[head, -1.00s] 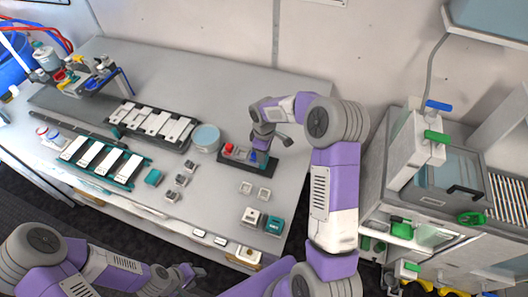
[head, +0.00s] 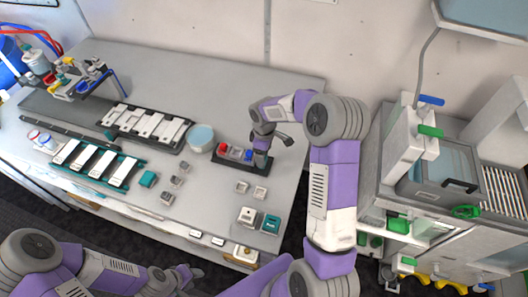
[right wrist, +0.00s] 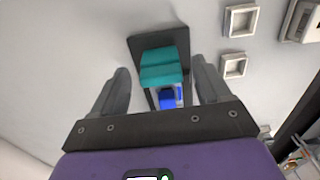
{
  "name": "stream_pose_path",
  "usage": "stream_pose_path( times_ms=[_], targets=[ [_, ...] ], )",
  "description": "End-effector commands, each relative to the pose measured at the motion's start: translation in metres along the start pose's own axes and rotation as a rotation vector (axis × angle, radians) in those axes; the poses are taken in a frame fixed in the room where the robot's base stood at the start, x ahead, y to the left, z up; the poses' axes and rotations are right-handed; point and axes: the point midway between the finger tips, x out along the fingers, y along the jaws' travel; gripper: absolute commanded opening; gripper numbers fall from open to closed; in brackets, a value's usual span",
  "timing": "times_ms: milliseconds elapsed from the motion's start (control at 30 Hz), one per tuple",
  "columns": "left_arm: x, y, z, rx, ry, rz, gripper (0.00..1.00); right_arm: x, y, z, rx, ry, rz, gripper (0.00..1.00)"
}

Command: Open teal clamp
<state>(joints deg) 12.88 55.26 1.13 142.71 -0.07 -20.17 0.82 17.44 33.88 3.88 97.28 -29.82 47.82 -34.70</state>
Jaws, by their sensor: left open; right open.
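The teal clamp (right wrist: 162,67) is a ridged teal block on a black base (right wrist: 174,40), seen from above in the right wrist view. A blue part (right wrist: 167,98) shows beside it, nearer my palm. My right gripper (right wrist: 160,72) is open, with one finger on each side of the clamp; I cannot tell whether they touch it. In the head view my right gripper (head: 262,157) is over the right end of the black base (head: 232,165) and hides the clamp. A red knob (head: 223,148) stands on the base's left. My left gripper (head: 188,277) is open and empty near the bottom.
A round pale blue tub (head: 201,138) stands left of the base. Black and teal racks (head: 97,163) with white strips lie farther left. Small grey squares (head: 243,188) and a teal-topped box (head: 271,224) sit in front. A machine with green handles (head: 431,131) stands at right.

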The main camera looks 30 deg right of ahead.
Motion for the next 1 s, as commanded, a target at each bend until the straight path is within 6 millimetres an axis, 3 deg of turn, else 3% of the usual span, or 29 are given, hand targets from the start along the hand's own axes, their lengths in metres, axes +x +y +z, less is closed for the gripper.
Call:
stream_pose_path(
  times_ms=[167, 400, 600, 1000],
  targets=[
    [-0.001, 0.0, 0.0, 0.0, 0.0, 0.0, 0.43, -0.01, 0.001, -0.001, 0.0, 0.003, 0.003, 0.77],
    [-0.002, 0.001, 0.0, 0.0, 0.0, 0.0, 0.43, -0.051, 0.001, -0.001, 0.0, 0.004, 0.004, 0.77],
    [-0.003, 0.001, 0.0, 0.0, 0.0, 0.0, 0.43, -0.073, 0.0, 0.0, 0.0, 0.001, 0.001, 0.77],
    [-0.003, 0.001, 0.0, 0.0, 0.0, 0.0, 0.43, -0.076, 0.0, 0.0, 0.0, 0.0, 0.0, 0.77]
  ],
)
